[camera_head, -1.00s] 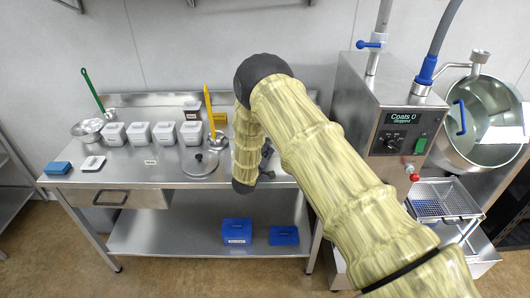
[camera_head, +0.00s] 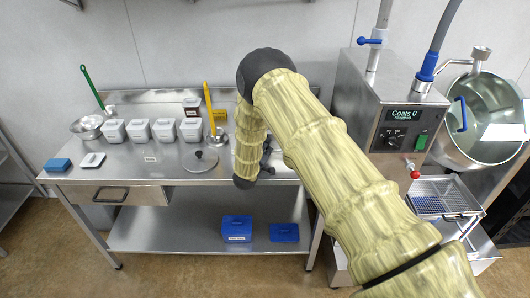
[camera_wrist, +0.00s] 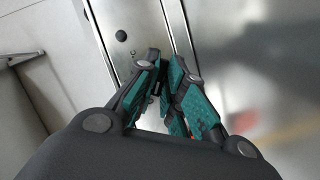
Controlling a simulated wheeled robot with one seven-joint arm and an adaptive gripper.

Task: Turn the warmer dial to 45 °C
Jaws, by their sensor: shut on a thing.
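In the wrist view my gripper (camera_wrist: 160,88) has dark teal-padded fingers drawn close together in front of a bare metal panel (camera_wrist: 130,25). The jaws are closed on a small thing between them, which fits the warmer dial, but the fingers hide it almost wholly. Its pointer and any temperature marks cannot be read. In the head view my gripper (camera_head: 267,158) shows only as a dark bit beside my forearm, at the right part of the steel table (camera_head: 165,173). My arm hides the warmer there.
A machine (camera_head: 385,90) at the right has its own black knob (camera_head: 391,143) and a screen reading "Coats 0 Stopped". A steel drum (camera_head: 485,125) stands beside it. White lidded tubs (camera_head: 138,131), a round lid (camera_head: 200,161) and a yellow-handled tool (camera_head: 208,105) are on the table.

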